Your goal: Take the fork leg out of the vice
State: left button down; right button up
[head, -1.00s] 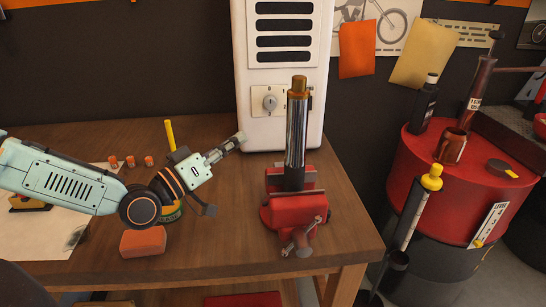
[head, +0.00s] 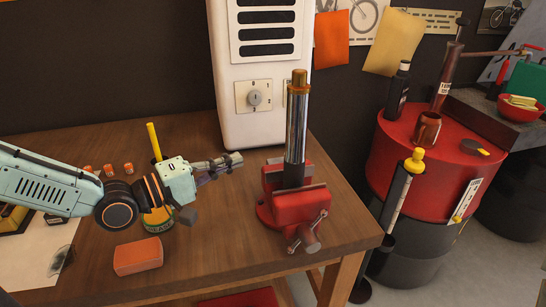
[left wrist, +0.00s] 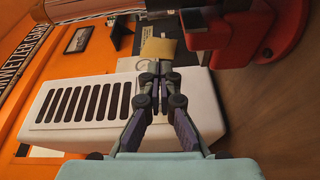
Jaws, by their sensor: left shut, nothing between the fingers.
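The fork leg (head: 296,128), a chrome tube with a bronze-coloured cap and a dark lower part, stands upright in the red vice (head: 300,206) near the bench's right end. Its lower end is hidden between the jaws. My left gripper (head: 238,158) is shut and empty, to the left of the fork leg and apart from it, pointing right. In the left wrist view the shut fingers (left wrist: 155,70) show in the middle, with part of the red vice (left wrist: 225,30) at the upper right. My right gripper is not in view.
A white cabinet (head: 262,100) with a dial stands behind the vice. An orange block (head: 138,256), a tin (head: 158,220) and small orange pieces (head: 108,169) lie around my left arm on the wooden bench (head: 215,255). A red drum (head: 425,165) stands at the right.

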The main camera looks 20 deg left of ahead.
aim_at(277, 171)
pick_arm(q)
jog(key=shift+n, duration=0.5)
jog(key=b+x, duration=0.5)
jog(key=x, duration=0.5)
jog(key=shift+w+f, duration=0.2)
jog(key=shift+s+d, duration=0.1)
jog(key=shift+d, duration=0.3)
jog(key=shift+s+d+r, duration=0.1)
jog(key=shift+s+d, duration=0.2)
jog(key=shift+s, duration=0.2)
jog(key=shift+s+d, duration=0.25)
jog(key=shift+s, duration=0.25)
jog(key=shift+s+d, duration=0.15)
jog(key=shift+s, duration=0.4)
jog(key=shift+d, duration=0.1)
